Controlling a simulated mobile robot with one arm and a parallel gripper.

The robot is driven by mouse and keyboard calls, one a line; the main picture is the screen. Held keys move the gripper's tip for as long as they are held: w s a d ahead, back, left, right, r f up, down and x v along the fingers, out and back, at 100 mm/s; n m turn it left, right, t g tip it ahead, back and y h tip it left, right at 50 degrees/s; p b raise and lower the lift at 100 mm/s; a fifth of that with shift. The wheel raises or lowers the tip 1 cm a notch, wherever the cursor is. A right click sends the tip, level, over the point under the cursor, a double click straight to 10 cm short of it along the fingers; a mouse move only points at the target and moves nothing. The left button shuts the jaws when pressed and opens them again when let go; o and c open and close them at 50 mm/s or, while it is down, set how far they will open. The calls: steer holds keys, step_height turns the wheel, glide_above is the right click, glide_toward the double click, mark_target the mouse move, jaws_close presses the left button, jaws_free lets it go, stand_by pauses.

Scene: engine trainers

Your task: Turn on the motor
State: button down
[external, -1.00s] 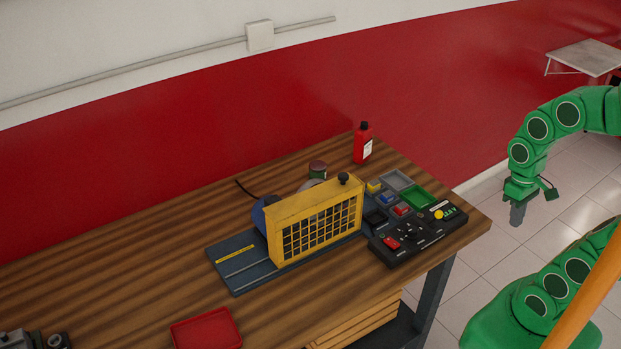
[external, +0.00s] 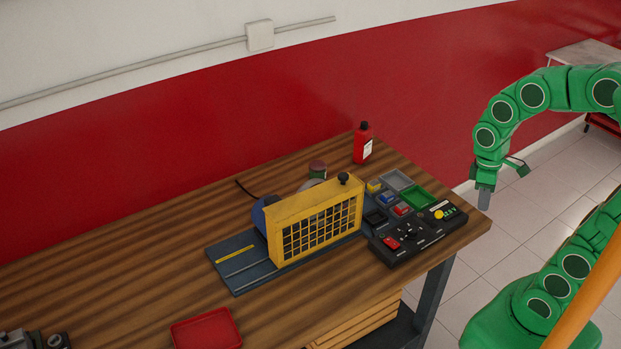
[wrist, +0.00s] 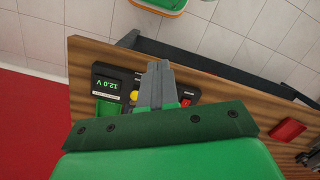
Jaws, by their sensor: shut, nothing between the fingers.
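The motor trainer (external: 247,265) stands on the wooden bench, with a yellow mesh guard (external: 315,222) in front of a blue motor part (external: 262,214). The black control panel (external: 410,250) lies at the bench's right end. It carries a red switch (external: 391,243), a yellow knob (external: 438,214) and a small green display. My gripper (external: 484,205) is shut and empty, pointing down just right of the bench's right end. It also shows in the wrist view (wrist: 158,66).
A red bottle (external: 362,145) stands at the bench's back right. Small coloured trays, one green (external: 419,196), lie behind the panel. A red tray (external: 206,330) lies at the front. A grey table (external: 580,52) stands at the far right. The left bench top is largely clear.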

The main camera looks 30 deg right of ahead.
steer(key=w+a+n, duration=0.6)
steer(key=w+a, duration=0.1)
steer(key=w, duration=0.2)
steer(key=n, duration=0.6)
glide_above(396, 245)
steer(key=w, duration=0.3)
steer(key=f, duration=0.4)
steer(key=shift+s, duration=0.2)
steer(key=f, duration=0.4)
steer(key=s+f, duration=0.1)
steer(key=f, duration=0.4)
steer(key=s+f, duration=0.1)
steer(key=f, duration=0.3)
steer(key=shift+f, duration=0.4)
steer(key=shift+s+f, duration=0.1)
steer(key=shift+f, duration=0.1)
steer(key=shift+w+r, duration=0.25)
steer(key=shift+w, duration=0.6)
